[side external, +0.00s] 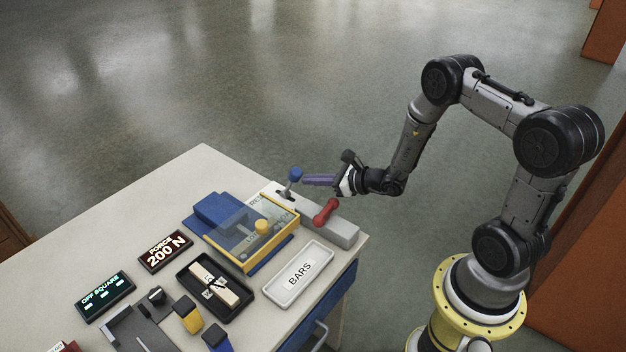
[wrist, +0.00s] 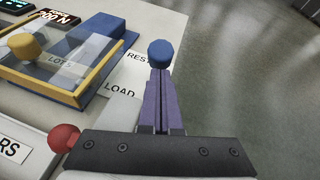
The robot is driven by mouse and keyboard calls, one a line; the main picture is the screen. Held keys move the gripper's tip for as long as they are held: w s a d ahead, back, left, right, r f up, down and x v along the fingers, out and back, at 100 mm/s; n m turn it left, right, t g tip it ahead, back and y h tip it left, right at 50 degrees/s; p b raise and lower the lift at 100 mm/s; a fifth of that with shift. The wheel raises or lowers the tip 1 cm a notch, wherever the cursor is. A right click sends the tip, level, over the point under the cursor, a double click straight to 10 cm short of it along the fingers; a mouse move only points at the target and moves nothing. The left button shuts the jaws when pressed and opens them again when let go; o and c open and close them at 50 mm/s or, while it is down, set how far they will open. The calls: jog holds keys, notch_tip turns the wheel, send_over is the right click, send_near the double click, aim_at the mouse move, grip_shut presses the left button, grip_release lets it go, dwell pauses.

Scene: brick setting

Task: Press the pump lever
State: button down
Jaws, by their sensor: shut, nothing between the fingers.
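A lever with a blue knob (side external: 296,173) stands on a short grey stalk (side external: 288,188) at the table's far right edge. The knob also shows in the wrist view (wrist: 160,53), straight beyond my fingertips. A red handle (side external: 326,211) sits on a grey block (side external: 343,230) nearer the front; its red end shows at lower left in the wrist view (wrist: 64,138). I cannot tell which of the two is the pump lever. My gripper (side external: 305,180) has purple fingers, shut and empty, with tips right beside the blue knob. I cannot tell whether they touch it.
Cards reading REST and LOAD (wrist: 120,90) lie beside the lever. A yellow-framed clear cover (side external: 270,250) is to the left. A BARS tray (side external: 327,254), a black tray (side external: 247,299) and display boxes (side external: 165,251) stand on the table (side external: 130,215). The far table area is clear.

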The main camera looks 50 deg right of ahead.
aim_at(300, 170)
jog(key=shift+w+r+g, duration=0.3)
jog(key=shift+g, duration=0.3)
jog(key=shift+w, duration=0.1)
jog(key=shift+w+r+g, duration=0.8)
jog(key=shift+w+r, duration=0.05)
jog(key=shift+w, duration=0.25)
jog(key=shift+w+r+m+g, duration=0.15)
jog(key=shift+w+r+g, duration=0.1)
jog(key=shift+w+g, duration=0.55)
jog(key=shift+w+r+m+g, duration=0.15)
jog(key=shift+w+r+g, duration=0.1)
jog(key=shift+w+g, duration=0.55)
jog(key=shift+w+r, duration=0.15)
jog(key=shift+w, duration=2.4)
